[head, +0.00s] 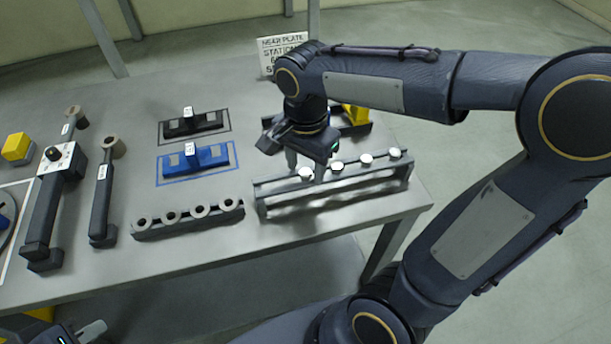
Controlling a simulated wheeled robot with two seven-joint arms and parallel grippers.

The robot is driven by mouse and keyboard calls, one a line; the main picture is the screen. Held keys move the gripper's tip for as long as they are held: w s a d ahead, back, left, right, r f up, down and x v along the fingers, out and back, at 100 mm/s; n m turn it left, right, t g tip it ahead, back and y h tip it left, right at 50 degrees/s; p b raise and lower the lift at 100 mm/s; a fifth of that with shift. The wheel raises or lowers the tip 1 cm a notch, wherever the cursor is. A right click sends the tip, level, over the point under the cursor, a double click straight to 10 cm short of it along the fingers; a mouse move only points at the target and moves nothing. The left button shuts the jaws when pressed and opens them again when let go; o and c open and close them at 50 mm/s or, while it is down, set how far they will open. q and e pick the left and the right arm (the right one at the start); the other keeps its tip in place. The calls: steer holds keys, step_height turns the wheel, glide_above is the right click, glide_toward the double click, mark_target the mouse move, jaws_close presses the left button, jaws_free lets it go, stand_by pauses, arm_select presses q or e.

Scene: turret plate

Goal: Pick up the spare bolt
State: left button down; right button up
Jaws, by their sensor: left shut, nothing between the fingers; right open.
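Several silver-headed bolts stand in a row in a grey rack (275,211) at the front right of the table. They include the leftmost bolt (306,174), a second (337,166), a third (366,159) and the rightmost (395,152). I cannot tell which is the spare bolt. My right gripper (306,168) points down at the left end of the rack, open, with its fingers close about the leftmost bolt's head; contact is unclear. My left gripper (92,331) is shut and empty at the bottom left, below the table edge and mostly out of frame.
A low rack of ring-shaped sockets (188,218) lies left of the bolt rack. Blue (195,160) and black (190,124) blocks sit in outlined spots behind it. Two dark torque-type tools (102,200) lie further left. A yellow part (356,114) and a sign (281,52) are behind my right gripper.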

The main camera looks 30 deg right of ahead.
mark_target(305, 172)
steer(key=shift+f, duration=0.25)
stand_by(0.4)
jaws_close()
step_height(305, 172, up, 11)
steer(key=shift+f+p, duration=0.2)
steer(key=shift+p, duration=0.2)
